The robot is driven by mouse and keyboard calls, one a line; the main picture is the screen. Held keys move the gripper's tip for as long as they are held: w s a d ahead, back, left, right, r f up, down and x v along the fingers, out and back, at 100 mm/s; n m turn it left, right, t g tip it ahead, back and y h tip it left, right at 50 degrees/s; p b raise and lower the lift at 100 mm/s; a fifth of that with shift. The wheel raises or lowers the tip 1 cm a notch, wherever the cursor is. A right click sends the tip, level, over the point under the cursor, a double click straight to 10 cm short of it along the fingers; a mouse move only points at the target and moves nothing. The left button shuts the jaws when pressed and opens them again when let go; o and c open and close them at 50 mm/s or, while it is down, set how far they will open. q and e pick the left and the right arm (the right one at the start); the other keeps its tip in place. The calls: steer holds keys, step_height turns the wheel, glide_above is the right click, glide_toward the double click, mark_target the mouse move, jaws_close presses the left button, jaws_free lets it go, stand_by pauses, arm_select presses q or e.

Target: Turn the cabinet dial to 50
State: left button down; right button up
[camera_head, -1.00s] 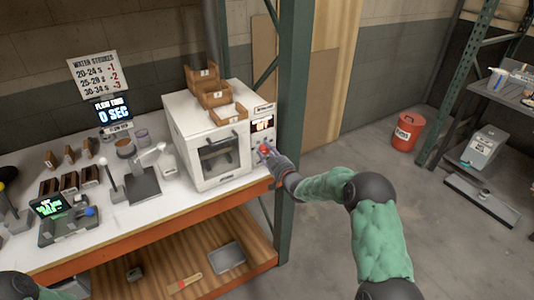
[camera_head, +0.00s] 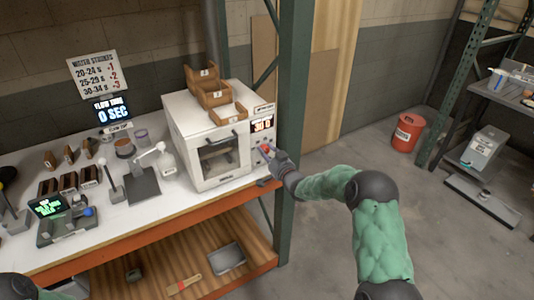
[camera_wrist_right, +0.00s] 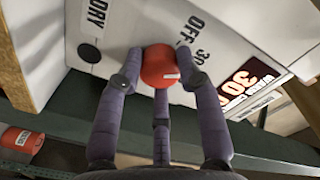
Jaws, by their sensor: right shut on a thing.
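The white cabinet (camera_head: 205,115) stands at the right end of the workbench, with a dark window in its front door. Its red dial (camera_wrist_right: 160,66) is on the control panel, with a white pointer mark and the labels "OFF" and "30" beside it. A lit display (camera_head: 262,124) above the dial reads about 30. My right gripper (camera_wrist_right: 160,72) is shut on the red dial, its fingers around the knob. It also shows at the panel in the head view (camera_head: 270,151), where it partly hides the dial. My left gripper is not in view; only a bit of my left arm shows.
Small wooden trays (camera_head: 213,93) sit on the cabinet top. A green rack post (camera_head: 292,120) stands just right of the cabinet. Bottles, a scale (camera_head: 65,222) and dark blocks fill the bench to the left. A red bin (camera_head: 407,132) stands on the open floor.

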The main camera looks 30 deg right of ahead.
steer(key=m, duration=0.4)
steer(key=shift+m+p, duration=0.3)
steer(key=shift+p, duration=0.05)
steer(key=m+p, duration=0.1)
steer(key=m, duration=0.3)
steer(key=shift+r, duration=0.1)
steer(key=m+p, duration=0.1)
steer(key=m, duration=0.3)
steer(key=shift+m+y+p, duration=0.3)
steer(key=shift+m+p, duration=0.75)
steer(key=shift+m, duration=1.55)
steer(key=o, duration=1.1)
steer(key=shift+o, duration=0.2)
